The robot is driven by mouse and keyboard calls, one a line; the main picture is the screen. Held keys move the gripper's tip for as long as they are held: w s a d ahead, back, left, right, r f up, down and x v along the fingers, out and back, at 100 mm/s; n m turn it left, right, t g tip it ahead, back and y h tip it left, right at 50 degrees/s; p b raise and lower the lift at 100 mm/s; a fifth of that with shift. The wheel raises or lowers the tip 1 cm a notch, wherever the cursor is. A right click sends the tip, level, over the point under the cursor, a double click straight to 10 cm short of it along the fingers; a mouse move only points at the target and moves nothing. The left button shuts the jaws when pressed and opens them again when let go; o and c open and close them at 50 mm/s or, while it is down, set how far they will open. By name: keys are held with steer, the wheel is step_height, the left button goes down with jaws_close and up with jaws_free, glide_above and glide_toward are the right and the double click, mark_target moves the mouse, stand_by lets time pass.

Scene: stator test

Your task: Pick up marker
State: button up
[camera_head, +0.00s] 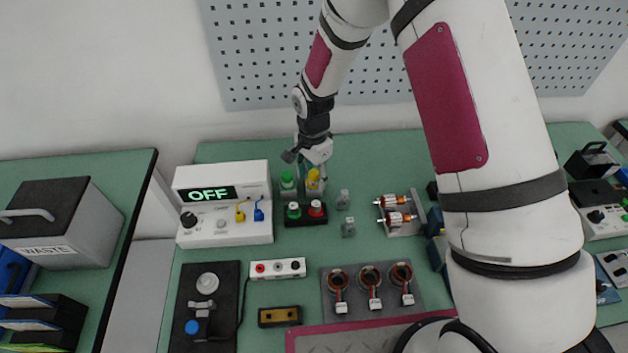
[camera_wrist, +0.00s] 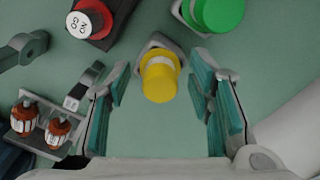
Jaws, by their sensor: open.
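A yellow-capped piece (camera_head: 313,178), which seems to be the marker, stands upright in a small grey holder on the green bench. In the wrist view the yellow piece (camera_wrist: 159,80) shows from above, between my fingertips and apart from both. A similar green-capped piece (camera_head: 287,181) stands just left of it in the head view; in the wrist view the green one (camera_wrist: 214,12) is at the top right. My gripper (camera_head: 312,172) is open and points down over the yellow piece. My gripper's teal finger pads (camera_wrist: 160,92) show on either side with nothing held.
A white power unit (camera_head: 222,225) reading OFF is to the left. A bracket with copper-wound rotors (camera_head: 402,228) is to the right. A plate with three wound stators (camera_head: 385,305) lies nearer.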

jaws_close()
steer(key=shift+r, duration=0.15)
